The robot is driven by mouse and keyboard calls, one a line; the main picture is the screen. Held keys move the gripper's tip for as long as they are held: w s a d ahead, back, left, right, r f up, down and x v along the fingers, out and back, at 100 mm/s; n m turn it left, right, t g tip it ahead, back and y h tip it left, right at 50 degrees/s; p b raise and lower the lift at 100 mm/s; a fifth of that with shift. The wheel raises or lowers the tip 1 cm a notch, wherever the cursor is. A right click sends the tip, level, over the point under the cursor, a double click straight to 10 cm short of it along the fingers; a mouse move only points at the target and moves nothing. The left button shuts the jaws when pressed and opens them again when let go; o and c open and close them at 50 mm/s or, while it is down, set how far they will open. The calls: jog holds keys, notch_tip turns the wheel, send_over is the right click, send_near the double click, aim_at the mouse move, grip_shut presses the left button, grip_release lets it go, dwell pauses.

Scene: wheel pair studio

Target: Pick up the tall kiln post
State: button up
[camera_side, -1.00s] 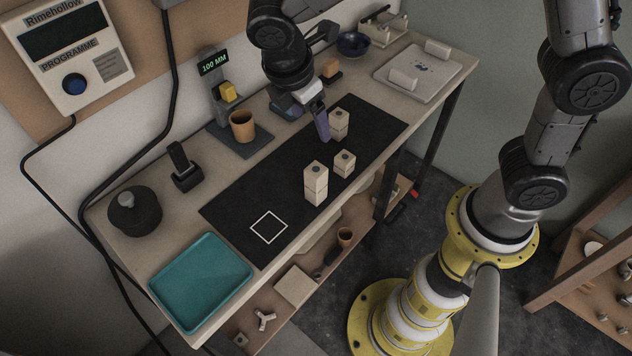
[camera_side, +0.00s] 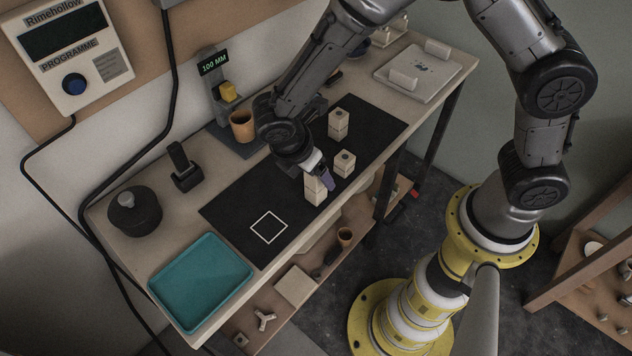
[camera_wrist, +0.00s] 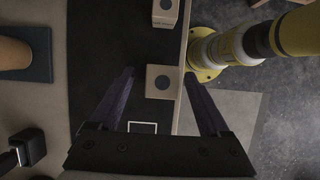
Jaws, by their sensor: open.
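Three pale kiln posts with a dark round hole on top stand upright on the black mat. The front one (camera_side: 315,192) looks the tallest. A short post (camera_side: 345,163) stands just to its right, and another post (camera_side: 338,124) stands farther back. My gripper (camera_side: 325,178) is open, pointing down, over the front post and partly hiding its top. In the wrist view, my gripper's (camera_wrist: 160,74) two purple fingers are apart, with a post top (camera_wrist: 161,81) between their tips. Another post (camera_wrist: 166,12) shows at the top edge. Contact cannot be told.
The black mat (camera_side: 240,205) bears a white square outline (camera_side: 268,227). A teal tray (camera_side: 202,280) lies at the front left of the bench. A terracotta cup (camera_side: 242,126) stands by a "100 MM" display (camera_side: 214,62). A dark lidded pot (camera_side: 134,212) stands at left.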

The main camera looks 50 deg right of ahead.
aim_at(320, 181)
jog(key=shift+x, duration=2.4)
jog(key=shift+s+a, duration=0.1)
grip_shut()
